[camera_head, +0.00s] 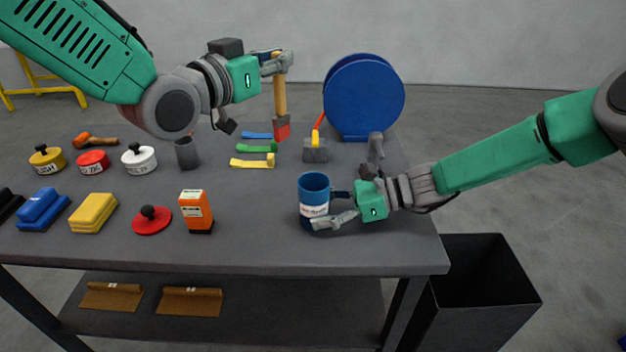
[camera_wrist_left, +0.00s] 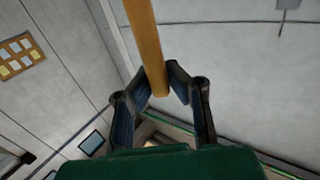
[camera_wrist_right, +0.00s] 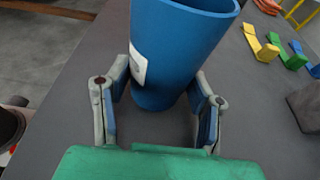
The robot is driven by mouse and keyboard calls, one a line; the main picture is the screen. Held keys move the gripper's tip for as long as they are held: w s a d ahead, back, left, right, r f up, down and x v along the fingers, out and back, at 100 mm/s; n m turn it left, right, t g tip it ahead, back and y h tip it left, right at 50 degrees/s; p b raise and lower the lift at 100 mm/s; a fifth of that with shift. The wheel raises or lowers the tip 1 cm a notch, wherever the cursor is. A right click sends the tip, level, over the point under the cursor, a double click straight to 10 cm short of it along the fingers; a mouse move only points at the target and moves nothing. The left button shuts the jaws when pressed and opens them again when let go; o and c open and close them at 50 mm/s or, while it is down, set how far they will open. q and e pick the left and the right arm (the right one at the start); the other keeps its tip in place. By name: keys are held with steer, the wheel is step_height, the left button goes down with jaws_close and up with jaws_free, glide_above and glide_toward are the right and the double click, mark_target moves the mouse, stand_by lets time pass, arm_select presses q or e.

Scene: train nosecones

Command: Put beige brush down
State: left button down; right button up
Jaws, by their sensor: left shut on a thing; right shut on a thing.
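The beige-handled brush (camera_head: 280,98) hangs upright, bristle end down, with a red and dark head, above the back middle of the table. My left gripper (camera_head: 277,64) is shut on its upper handle. In the left wrist view the handle (camera_wrist_left: 144,35) runs between the two fingers. My right gripper (camera_head: 352,188) is shut on the blue mug (camera_head: 313,190) near the table's front right. In the right wrist view the mug (camera_wrist_right: 178,50) stands upright between the fingers, its white label showing. Part of its lower side is hidden by a finger in the head view.
Several tins and blocks fill the left. A black bin (camera_head: 480,310) stands right.

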arm_select(q)
steer(key=s+d+r+m+g+h, duration=0.1)
steer(key=s+d+m+g+h, duration=0.1)
steer(key=s+d, duration=0.35)
step_height(320, 180, down, 17)
steer(key=shift+w+d, duration=0.15)
steer(key=shift+w, duration=0.25)
steer(key=c, duration=1.6)
jaws_free()
steer(key=shift+f, duration=0.1)
steer(key=shift+s, duration=0.1)
